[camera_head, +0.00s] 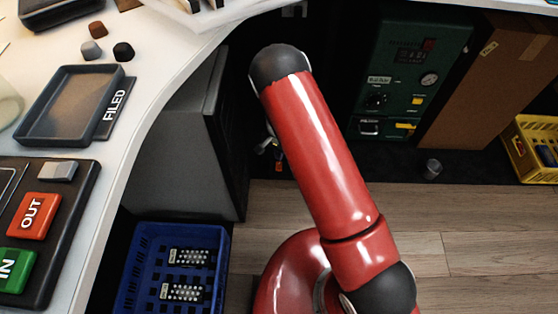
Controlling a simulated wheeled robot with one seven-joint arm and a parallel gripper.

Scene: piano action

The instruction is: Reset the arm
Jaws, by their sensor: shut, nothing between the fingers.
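My red arm rises from the lower right to a dark grey joint in the upper middle of the head view. The arm is bent, and the part beyond that joint is hidden behind it. My gripper cannot be made out. A small metallic and orange bit shows at the left edge of the red link, too small to identify.
A white curved desk (150,110) at left bears a dark tray (40,137) and a panel with an OUT button (33,215). A blue crate (138,262) stands below. A green machine (408,75), brown box (490,90) and yellow crate (525,160) stand behind. Wooden floor lies clear at right.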

